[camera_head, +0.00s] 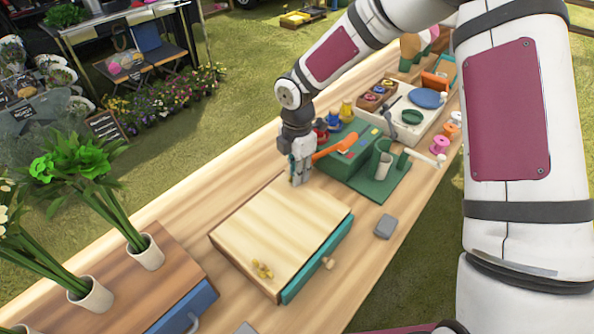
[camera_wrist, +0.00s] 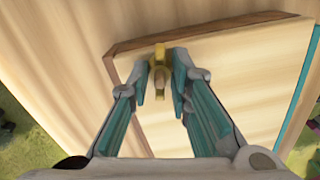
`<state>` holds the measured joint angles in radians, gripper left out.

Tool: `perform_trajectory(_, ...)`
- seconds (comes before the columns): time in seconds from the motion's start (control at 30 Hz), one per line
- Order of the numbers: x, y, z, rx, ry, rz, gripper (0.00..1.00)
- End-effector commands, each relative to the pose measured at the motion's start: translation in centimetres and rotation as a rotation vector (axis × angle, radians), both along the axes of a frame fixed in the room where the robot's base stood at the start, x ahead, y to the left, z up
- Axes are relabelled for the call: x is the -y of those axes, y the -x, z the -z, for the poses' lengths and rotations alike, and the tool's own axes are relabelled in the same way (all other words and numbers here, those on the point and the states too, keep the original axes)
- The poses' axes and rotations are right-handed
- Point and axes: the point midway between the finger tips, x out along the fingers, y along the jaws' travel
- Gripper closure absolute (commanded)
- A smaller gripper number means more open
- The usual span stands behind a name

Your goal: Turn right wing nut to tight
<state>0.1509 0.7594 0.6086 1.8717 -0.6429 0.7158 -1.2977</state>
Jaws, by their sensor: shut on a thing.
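A wooden board (camera_head: 282,225) with a teal layer under it lies on the table, and its pale top also shows in the wrist view (camera_wrist: 245,88). My gripper (camera_head: 298,179) points down at the board's far corner. In the wrist view its two teal-padded fingers (camera_wrist: 163,82) are shut on the brass wing nut (camera_wrist: 160,52) near the board's edge; the fingers hide part of it. In the head view this wing nut is mostly hidden by my gripper. A second brass wing nut (camera_head: 262,269) stands free on the board's near corner.
A green box (camera_head: 350,150) with an orange-handled tool (camera_head: 335,147) stands just behind my gripper. A grey block (camera_head: 385,226) lies right of the board. Potted flowers (camera_head: 146,252) stand at left on a brown box. Bare table lies left of the board.

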Motion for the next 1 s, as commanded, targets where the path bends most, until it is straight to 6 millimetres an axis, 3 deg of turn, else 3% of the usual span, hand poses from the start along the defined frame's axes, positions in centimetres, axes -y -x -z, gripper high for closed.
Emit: perform_trajectory(1.0, -0.05, -0.02, 0.00, 0.001, 0.000, 0.962, 1.00)
